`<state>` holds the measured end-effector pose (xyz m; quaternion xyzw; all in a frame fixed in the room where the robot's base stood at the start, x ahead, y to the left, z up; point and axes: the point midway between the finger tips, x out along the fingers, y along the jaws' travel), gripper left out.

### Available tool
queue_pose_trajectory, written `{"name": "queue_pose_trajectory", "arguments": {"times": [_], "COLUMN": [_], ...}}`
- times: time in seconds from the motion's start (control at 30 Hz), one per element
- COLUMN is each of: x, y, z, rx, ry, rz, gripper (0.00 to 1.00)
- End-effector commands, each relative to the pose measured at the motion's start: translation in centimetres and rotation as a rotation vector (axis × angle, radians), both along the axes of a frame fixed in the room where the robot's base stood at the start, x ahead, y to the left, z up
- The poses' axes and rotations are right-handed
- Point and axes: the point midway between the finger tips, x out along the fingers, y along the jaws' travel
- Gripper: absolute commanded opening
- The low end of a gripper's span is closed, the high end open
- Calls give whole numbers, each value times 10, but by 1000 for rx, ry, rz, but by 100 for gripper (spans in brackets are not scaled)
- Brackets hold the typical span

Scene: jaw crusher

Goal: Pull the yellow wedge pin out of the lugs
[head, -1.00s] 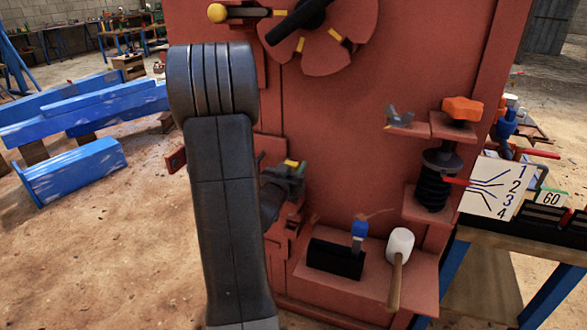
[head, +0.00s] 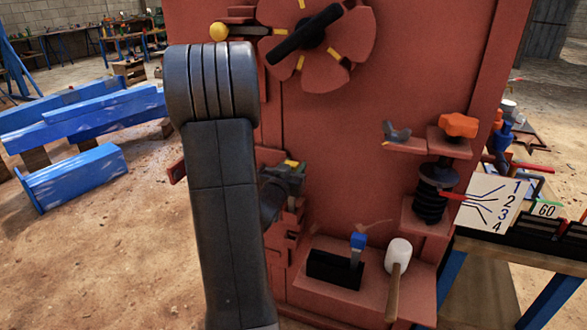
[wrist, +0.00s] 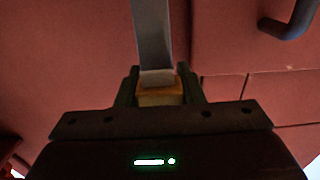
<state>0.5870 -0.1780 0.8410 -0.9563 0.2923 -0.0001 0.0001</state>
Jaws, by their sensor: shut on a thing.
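My gripper (head: 285,178) is low in front of the red machine panel, right of my dark arm link in the head view. In the wrist view my gripper (wrist: 160,90) is shut on the yellow block-like end of the wedge pin (wrist: 160,96), with a finger on either side. A grey flat bar (wrist: 152,35) runs up from this yellow end. In the head view only a small yellow patch (head: 291,163) shows at the gripper. The lugs are mostly hidden by my arm and gripper, so I cannot tell how deep the pin sits.
A red ledge below right carries a black block with a blue-topped tool (head: 357,242) and a white mallet (head: 398,252). An orange knob (head: 458,125) sits above a black spring (head: 432,205). A yellow-ball lever (head: 219,31) is above. Blue beams (head: 75,175) lie left.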

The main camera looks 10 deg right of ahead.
Motion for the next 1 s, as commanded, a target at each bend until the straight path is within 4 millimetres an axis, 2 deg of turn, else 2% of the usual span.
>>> {"name": "queue_pose_trajectory", "arguments": {"times": [0.9,1.0], "x": [0,0], "y": [0,0], "z": [40,40], "rx": [0,0], "ry": [-2,-2], "rz": [0,0], "gripper": [0,0]}}
